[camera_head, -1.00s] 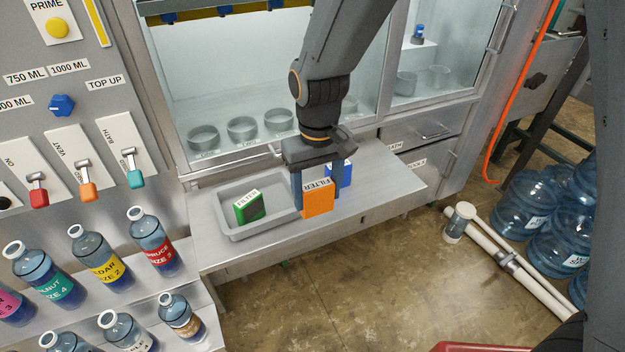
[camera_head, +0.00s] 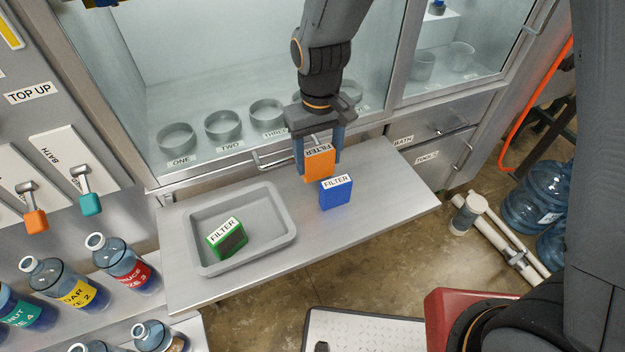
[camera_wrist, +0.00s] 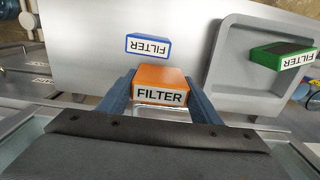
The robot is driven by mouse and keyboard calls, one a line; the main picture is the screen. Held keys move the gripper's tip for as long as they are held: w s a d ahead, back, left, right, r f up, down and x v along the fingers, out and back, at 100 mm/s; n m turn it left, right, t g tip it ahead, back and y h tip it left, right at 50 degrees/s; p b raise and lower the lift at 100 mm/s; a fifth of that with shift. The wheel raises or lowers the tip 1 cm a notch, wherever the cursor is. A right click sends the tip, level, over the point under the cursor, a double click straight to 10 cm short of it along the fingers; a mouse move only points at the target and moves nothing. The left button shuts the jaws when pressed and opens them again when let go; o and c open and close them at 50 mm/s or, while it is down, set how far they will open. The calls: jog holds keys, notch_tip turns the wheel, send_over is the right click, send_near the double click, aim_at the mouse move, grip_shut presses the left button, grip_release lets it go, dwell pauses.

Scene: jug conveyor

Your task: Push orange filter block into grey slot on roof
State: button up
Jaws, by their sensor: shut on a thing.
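The orange filter block (camera_head: 319,163) is between the two fingers of my gripper (camera_head: 319,155), which is shut on it. It appears to be held above the metal shelf, behind the blue filter block, with its FILTER label upside down in the head view. In the wrist view the orange block (camera_wrist: 160,86) sits between both fingers of my gripper (camera_wrist: 160,92), its label facing the camera. A blue filter block (camera_head: 336,191) stands on the shelf. A green filter block (camera_head: 227,238) stands in a grey tray. The grey slot on the roof is not in view.
The metal shelf (camera_head: 378,205) holds the grey tray (camera_head: 287,242) at left. Behind it is a glass-fronted cabinet with labelled cups (camera_head: 223,126). Bottles (camera_head: 124,262) stand at lower left. Water jugs (camera_head: 540,190) and white pipes (camera_head: 500,228) are on the floor at right.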

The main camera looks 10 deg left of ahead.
aim_at(318, 177)
jog(key=shift+f+p, duration=0.75)
jog(key=shift+f, duration=2.65)
jog(key=shift+f, duration=0.1)
jog(key=o, duration=1.2)
jog(key=shift+c, duration=0.2)
notch_tip(318, 177, up, 12)
jog(key=b, duration=0.3)
